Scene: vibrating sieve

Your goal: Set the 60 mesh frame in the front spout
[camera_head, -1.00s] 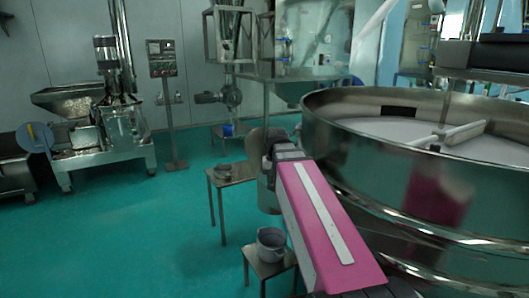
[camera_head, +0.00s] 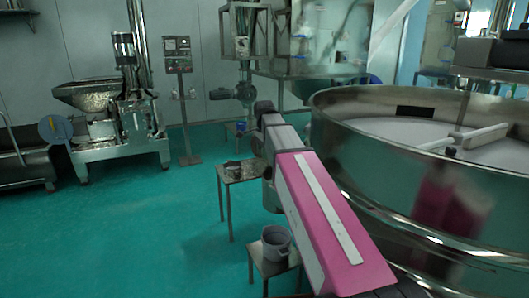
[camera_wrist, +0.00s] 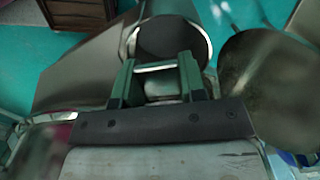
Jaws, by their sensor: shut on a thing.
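In the wrist view, my gripper (camera_wrist: 158,68) has green fingers shut on a round frame (camera_wrist: 172,38) with a bright metal rim and a dark mesh face. It is held just beyond the fingertips; its mesh number cannot be read. A grey sloping metal surface (camera_wrist: 75,75) lies to its left; I cannot tell whether this is the front spout. In the head view my pink arm hides the gripper and the frame. The large steel sieve (camera_head: 400,190) stands on the right there, and its front spout cannot be made out.
A small stand (camera_head: 240,178) with a dark item on it and a low stand with a grey bucket (camera_head: 276,242) are left of my arm. A rounded metal surface (camera_wrist: 265,75) is close at the wrist view's right. The green floor (camera_head: 120,235) at left is clear.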

